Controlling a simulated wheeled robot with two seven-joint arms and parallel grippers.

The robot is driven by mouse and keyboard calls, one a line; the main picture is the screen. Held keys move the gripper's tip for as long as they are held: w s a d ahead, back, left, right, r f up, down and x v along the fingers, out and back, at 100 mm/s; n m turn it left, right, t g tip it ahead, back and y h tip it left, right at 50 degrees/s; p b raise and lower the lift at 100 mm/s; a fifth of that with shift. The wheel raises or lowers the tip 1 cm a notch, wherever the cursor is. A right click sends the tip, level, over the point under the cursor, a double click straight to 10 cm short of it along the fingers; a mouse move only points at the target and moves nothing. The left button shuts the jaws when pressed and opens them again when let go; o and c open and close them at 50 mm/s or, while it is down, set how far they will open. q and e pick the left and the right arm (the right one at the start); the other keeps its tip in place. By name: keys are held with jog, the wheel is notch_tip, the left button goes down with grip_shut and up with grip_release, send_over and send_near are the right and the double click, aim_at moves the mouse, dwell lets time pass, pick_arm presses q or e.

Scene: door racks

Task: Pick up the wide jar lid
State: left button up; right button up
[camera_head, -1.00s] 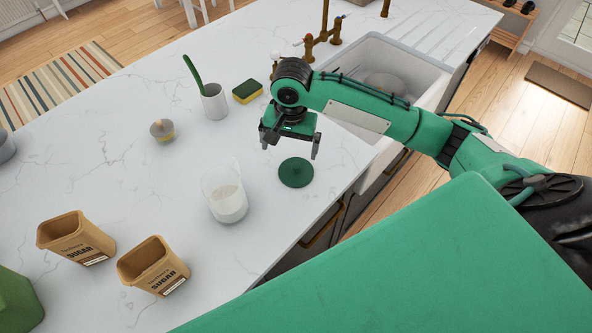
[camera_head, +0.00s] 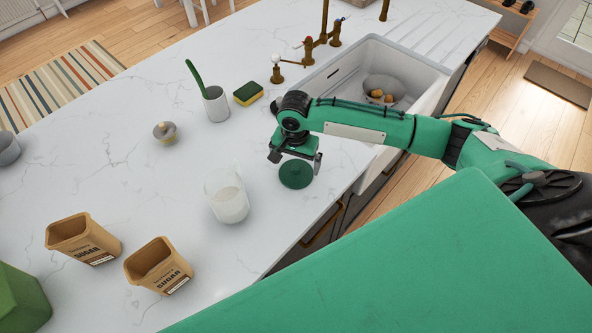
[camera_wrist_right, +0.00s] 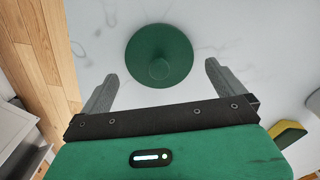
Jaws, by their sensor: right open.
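The wide jar lid (camera_head: 296,175) is a dark green disc with a small raised knob. It lies on the white marble counter near the front edge. My right gripper (camera_head: 294,158) is open and empty, just above and behind the lid in the head view. Its two grey fingers (camera_wrist_right: 160,85) are apart, with no contact on the lid visible. My left gripper is not in view.
Two sugar boxes (camera_head: 158,267) are at the front left. The sink (camera_head: 420,72) is at right.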

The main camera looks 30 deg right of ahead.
aim_at(296, 167)
jog(key=shift+d+f+p, duration=0.15)
jog(key=shift+f+p, duration=0.35)
jog(key=shift+f, duration=1.4)
jog(key=c, duration=0.8)
jog(key=shift+r, duration=0.1)
jog(key=shift+c, duration=0.2)
